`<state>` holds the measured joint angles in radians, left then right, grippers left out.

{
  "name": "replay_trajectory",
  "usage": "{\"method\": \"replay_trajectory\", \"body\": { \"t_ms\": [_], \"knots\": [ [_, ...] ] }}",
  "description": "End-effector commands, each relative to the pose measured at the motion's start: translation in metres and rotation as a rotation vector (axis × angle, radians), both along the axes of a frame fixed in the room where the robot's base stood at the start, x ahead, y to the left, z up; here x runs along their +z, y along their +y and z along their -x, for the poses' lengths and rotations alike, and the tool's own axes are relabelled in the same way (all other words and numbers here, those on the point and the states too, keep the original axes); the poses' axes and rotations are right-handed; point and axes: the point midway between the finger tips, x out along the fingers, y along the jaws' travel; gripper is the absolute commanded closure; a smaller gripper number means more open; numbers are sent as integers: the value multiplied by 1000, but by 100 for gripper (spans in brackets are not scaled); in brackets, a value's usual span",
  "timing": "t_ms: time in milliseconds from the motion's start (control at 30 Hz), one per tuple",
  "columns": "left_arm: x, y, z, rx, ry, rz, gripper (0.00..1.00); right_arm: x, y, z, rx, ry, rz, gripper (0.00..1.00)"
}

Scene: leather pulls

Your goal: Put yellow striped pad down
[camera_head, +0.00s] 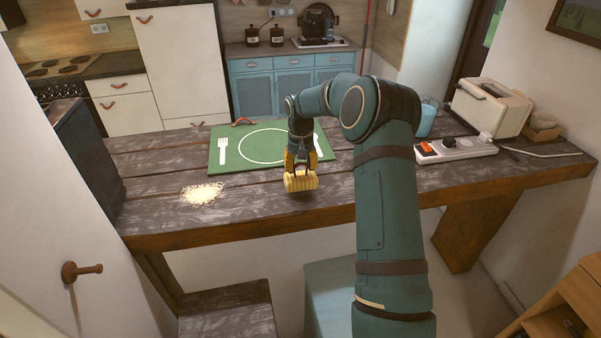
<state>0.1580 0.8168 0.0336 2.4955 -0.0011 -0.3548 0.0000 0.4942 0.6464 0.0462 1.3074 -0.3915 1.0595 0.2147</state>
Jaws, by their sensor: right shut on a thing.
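The yellow striped pad (300,182) is in the head view, at the middle of the wooden table (160,231) near its front edge. My right gripper (301,172) points down and is shut on the pad from above. The pad seems to be just above or at the table top; I cannot tell whether it touches. My right arm covers part of the table to the right. My left gripper is not in view.
A green placemat (232,160) with a printed plate and cutlery lies behind the gripper. Pale crumbs (202,194) are spread to the left. A power strip (455,149) and a white toaster (490,105) stand at the right. The table between crumbs and pad is clear.

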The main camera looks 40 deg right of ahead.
Motion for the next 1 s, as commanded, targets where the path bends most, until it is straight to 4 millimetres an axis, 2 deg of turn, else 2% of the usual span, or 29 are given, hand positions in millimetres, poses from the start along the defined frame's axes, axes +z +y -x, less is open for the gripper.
{"method": "replay_trajectory", "body": {
  "t_ms": [100,200,633,667,700,733,1000],
  "knots": [
    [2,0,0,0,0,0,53,-19,0,1,-1,2,-1,82],
    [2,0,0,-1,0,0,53,-27,0,0,0,1,0,82],
    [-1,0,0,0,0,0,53,-33,0,0,0,0,1,82],
    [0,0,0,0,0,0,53,-32,0,0,0,0,1,40],
    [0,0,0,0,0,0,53,-32,0,0,0,0,1,26],
    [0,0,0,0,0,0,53,-32,0,0,0,0,1,24],
    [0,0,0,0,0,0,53,-31,0,0,0,0,1,24]
  ]
}}
